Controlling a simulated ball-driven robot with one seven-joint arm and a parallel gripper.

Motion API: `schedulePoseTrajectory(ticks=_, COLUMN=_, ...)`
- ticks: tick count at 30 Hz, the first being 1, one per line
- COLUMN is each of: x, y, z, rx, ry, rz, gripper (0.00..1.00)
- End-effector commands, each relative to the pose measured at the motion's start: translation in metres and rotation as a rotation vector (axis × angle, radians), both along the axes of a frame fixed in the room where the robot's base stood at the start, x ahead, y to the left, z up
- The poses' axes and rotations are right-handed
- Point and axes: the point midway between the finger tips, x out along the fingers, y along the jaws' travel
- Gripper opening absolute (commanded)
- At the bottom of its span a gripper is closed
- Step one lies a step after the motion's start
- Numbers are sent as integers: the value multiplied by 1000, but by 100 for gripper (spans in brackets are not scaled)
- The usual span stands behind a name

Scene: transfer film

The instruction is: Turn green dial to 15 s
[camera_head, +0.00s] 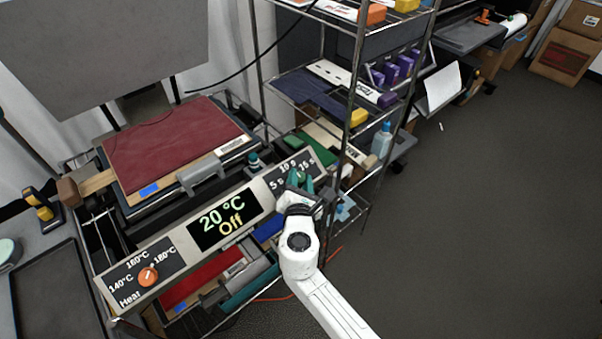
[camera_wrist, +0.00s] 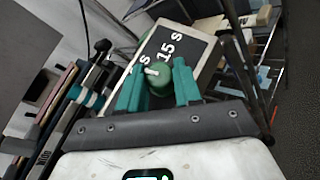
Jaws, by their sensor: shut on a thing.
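The green dial (camera_wrist: 159,70) sits on a dark label panel (camera_wrist: 190,47) at the right end of the press's control bar. In the wrist view it lies between the two teal fingers of my gripper (camera_wrist: 158,84), which is shut on it.
An orange heat dial (camera_head: 148,275) is at the bar's left end. The press (camera_head: 175,145) with a dark red cloth lies behind the bar. A wire shelf (camera_head: 355,90) stands close behind my gripper. The floor to the right is clear.

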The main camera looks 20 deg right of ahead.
Motion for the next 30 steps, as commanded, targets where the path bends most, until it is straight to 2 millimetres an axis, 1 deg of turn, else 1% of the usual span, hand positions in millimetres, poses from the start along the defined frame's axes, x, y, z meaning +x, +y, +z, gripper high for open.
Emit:
schedulePoseTrajectory(ticks=1, x=1, y=3, z=5, rx=26, ry=8, rz=-31, gripper=3)
schedulePoseTrajectory(ticks=21, x=6, y=6, z=6, rx=379, ry=122, rz=-545, gripper=3)
schedulePoseTrajectory(ticks=30, x=7, y=6, z=6, rx=504, ry=164, rz=-727, gripper=3)
